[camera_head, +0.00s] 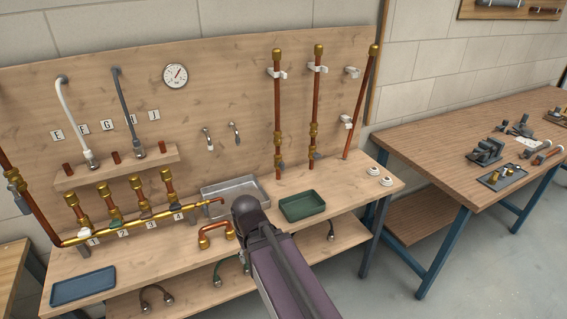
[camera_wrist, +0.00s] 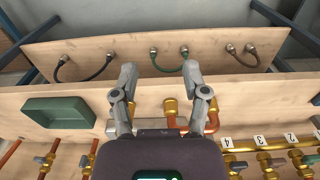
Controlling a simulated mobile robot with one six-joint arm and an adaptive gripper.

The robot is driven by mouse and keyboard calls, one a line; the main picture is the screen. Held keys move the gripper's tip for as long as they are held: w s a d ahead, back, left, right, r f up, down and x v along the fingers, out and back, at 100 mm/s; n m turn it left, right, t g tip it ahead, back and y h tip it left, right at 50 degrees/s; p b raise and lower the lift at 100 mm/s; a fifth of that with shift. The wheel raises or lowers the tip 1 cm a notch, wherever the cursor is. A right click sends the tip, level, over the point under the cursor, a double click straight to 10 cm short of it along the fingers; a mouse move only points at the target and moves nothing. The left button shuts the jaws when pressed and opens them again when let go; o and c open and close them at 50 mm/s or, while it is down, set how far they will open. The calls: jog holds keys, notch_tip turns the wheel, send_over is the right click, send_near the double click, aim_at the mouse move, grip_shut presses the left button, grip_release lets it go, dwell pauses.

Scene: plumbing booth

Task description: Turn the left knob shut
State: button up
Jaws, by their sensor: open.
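My gripper (camera_wrist: 160,72) shows in the wrist view with its two grey fingers wide apart and nothing between their tips. Which knob is the left one is not clear. Small grey valve handles sit low on the upright copper pipes, one on the left pipe (camera_head: 281,165) and one on the middle pipe (camera_head: 313,162). A brass manifold (camera_head: 130,225) carries several valves above labels 1 to 4. Another grey handle (camera_head: 17,197) is on the far-left pipe. In the wrist view, handles show at lower left (camera_wrist: 40,160) and lower right (camera_wrist: 238,165), apart from the gripper.
A bent copper pipe (camera_head: 213,232) lies on the bench (camera_head: 160,268), near my arm. A green tray (camera_head: 302,206), a grey metal tray (camera_head: 232,190) and a blue tray (camera_head: 83,287) are on it. Hoses (camera_head: 158,298) are on the lower shelf. A second table (camera_head: 440,140) stands right.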

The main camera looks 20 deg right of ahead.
jog(key=shift+d, duration=0.3)
jog(key=shift+d, duration=0.1)
jog(key=w+d+r+n+t+h+b, duration=0.1)
jog(key=w+d+n+t+h+b, duration=0.3)
jog(key=w+d+n+t+b, duration=0.55)
jog(key=w+d+r+n+t+h+b, duration=0.2)
jog(key=w+d+n+t+h+b, duration=0.3)
jog(key=w+d+n, duration=0.85)
jog(key=w+d+f+n+t+y+b, duration=0.3)
jog(key=n+y, duration=0.6)
jog(key=n, duration=0.4)
jog(key=shift+w+d+f+b, duration=0.5)
jog(key=shift+d+f+b, duration=0.3)
jog(key=shift+d+b, duration=0.5)
jog(key=shift+w+t, duration=0.1)
jog(key=shift+t, duration=0.15)
